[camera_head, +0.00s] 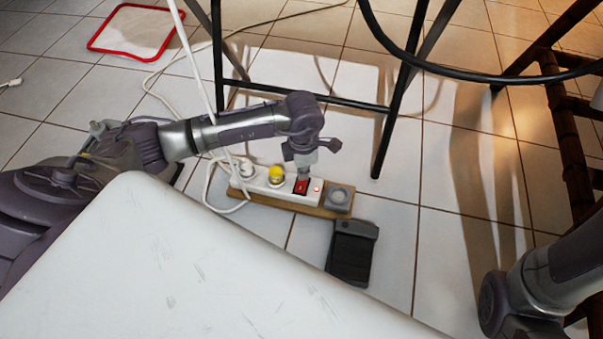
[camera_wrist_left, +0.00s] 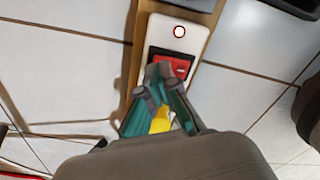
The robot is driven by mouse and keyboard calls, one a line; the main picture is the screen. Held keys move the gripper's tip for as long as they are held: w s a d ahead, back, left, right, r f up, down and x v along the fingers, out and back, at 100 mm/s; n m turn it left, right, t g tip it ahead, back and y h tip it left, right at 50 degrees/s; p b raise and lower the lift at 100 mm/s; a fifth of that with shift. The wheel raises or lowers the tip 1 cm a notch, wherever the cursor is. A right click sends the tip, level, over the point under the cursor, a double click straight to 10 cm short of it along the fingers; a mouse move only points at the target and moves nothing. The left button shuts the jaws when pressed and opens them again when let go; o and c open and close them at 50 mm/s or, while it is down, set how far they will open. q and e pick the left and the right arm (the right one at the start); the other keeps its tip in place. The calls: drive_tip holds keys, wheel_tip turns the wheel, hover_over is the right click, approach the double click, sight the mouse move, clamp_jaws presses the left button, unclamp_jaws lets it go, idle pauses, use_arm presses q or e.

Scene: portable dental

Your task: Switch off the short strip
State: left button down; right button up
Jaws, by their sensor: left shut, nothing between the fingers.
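The short power strip (camera_head: 262,184) is white and lies on a wooden board on the tiled floor. Its red rocker switch (camera_head: 301,187) is near the right end, beside a small lit red light (camera_head: 317,188). A yellow plug and a white plug stand in its sockets. My left gripper (camera_head: 304,174) is shut and empty, pointing down at the switch. In the left wrist view the fingertips (camera_wrist_left: 160,72) overlap the lower part of the red switch (camera_wrist_left: 178,65); I cannot tell whether they touch it. The light (camera_wrist_left: 179,32) glows red. My right gripper is out of view.
A grey square piece (camera_head: 339,196) sits on the board's right end. A dark pedal-like box (camera_head: 352,253) lies in front. Black metal legs (camera_head: 398,120) stand behind, and white cables run left of the strip. A white surface (camera_head: 180,265) fills the near left.

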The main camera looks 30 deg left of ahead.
use_arm(q)
drive_tip(key=shift+f+b, duration=0.4)
drive_tip(key=shift+f, duration=0.3)
idle(0.3)
wheel_tip(320, 180, up, 7)
drive_tip(key=p, duration=0.6)
idle(0.6)
